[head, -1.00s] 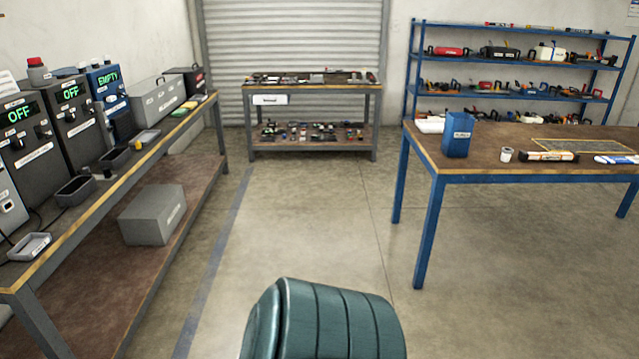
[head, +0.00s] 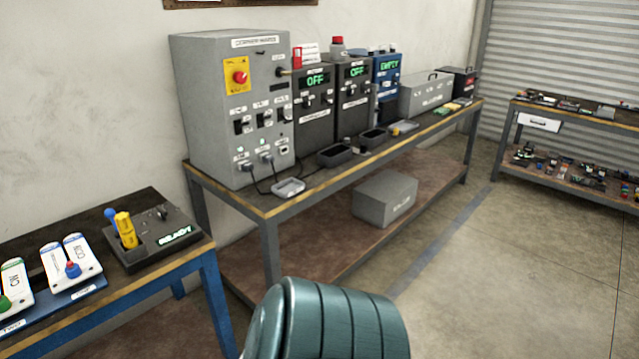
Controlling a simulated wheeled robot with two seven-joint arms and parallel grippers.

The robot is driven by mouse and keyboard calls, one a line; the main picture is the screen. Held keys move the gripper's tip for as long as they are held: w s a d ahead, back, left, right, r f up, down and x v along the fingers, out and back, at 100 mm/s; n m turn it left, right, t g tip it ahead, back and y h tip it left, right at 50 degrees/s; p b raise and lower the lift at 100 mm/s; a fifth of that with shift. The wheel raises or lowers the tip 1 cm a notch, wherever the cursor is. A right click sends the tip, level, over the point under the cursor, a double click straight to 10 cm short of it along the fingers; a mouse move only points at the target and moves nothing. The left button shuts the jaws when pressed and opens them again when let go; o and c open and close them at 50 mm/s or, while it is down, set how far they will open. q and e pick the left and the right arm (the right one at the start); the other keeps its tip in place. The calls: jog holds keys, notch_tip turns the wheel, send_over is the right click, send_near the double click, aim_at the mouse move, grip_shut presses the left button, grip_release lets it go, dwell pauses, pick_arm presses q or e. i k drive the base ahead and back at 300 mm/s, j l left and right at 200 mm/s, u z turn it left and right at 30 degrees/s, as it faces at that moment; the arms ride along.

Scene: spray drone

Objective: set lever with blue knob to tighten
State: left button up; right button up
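A dark box with a green-lit display (head: 152,235) sits on the blue-legged table at the left. A small blue ball knob (head: 110,214) shows at its left side, partly behind an upright yellow part (head: 126,231). Any lever under this knob is mostly hidden, and its setting cannot be read. Neither of my grippers is in view.
A grey workbench (head: 283,205) with a tall grey control cabinet (head: 232,110) stands in the middle. Trays and dark units reading OFF sit on it. A grey box (head: 385,198) is on its lower shelf. The floor (head: 500,290) at the right is clear.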

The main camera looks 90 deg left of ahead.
aim_at(110, 214)
jog(key=u, duration=3.85)
jog(key=i+u, duration=0.35)
jog(key=u, duration=0.15)
